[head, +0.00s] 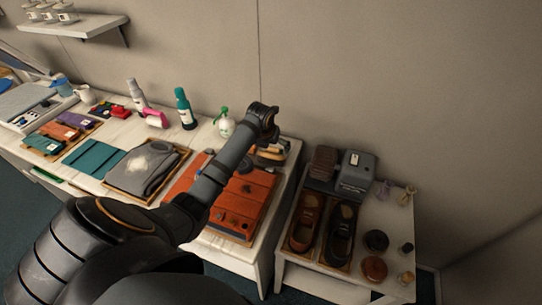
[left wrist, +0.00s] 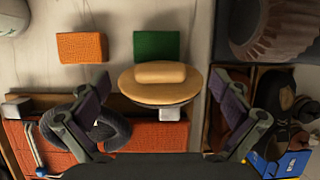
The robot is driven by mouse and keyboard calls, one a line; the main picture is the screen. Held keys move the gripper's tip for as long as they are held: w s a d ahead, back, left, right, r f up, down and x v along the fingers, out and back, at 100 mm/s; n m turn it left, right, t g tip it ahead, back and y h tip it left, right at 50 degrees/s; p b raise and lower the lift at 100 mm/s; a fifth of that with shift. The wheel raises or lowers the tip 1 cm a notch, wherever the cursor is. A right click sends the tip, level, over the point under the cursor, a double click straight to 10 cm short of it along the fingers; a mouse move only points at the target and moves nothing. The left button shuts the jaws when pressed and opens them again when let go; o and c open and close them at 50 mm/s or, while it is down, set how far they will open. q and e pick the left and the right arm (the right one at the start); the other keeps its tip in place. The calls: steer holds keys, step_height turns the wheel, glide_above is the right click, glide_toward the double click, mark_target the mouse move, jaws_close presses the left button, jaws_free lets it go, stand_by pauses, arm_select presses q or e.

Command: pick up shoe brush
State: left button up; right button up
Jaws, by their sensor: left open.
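The shoe brush, an oval wooden piece with a raised grip, lies at the right end of the long table in the head view (head: 272,153), partly hidden by my arm. The left wrist view shows the shoe brush (left wrist: 155,88) from above, centred between the fingers. My left gripper (left wrist: 162,92) is open, with one finger on each side of the brush and a gap to both. Its height above the brush is hard to judge. In the head view the left gripper (head: 268,136) is mostly hidden behind its own wrist. My right gripper is not in view.
An orange block (left wrist: 82,47) and a green block (left wrist: 157,44) lie near the brush. An orange leather panel (head: 243,200) lies in front of it. A white spray bottle (head: 225,124) stands to the left. A lower side table (head: 385,212) holds shoes and jars.

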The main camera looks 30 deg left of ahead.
mark_target(272, 148)
arm_select(q)
steer(key=shift+x, duration=1.15)
steer(key=shift+w+f, duration=0.1)
steer(key=shift+f, duration=0.3)
steer(key=shift+r, duration=0.1)
steer(key=c, duration=1.8)
steer(key=shift+o, duration=0.2)
steer(key=shift+r+b, duration=0.4)
steer(key=shift+r, duration=0.15)
steer(key=shift+r+b, duration=0.45)
steer(key=shift+r, duration=0.3)
steer(key=s+r, duration=0.2)
steer(key=s+r+b, duration=0.1)
steer(key=s+r, duration=0.1)
steer(key=r, duration=0.1)
steer(key=shift+s+d+r, duration=0.1)
steer(key=shift+s+r, duration=0.1)
steer(key=shift+r, duration=0.1)
steer(key=s+r+b, duration=0.2)
steer(key=s+r, duration=0.2)
steer(key=s, duration=0.5)
steer(key=shift+s+d+r, duration=0.35)
steer(key=shift+d+r, duration=0.05)
steer(key=shift+d, duration=0.1)
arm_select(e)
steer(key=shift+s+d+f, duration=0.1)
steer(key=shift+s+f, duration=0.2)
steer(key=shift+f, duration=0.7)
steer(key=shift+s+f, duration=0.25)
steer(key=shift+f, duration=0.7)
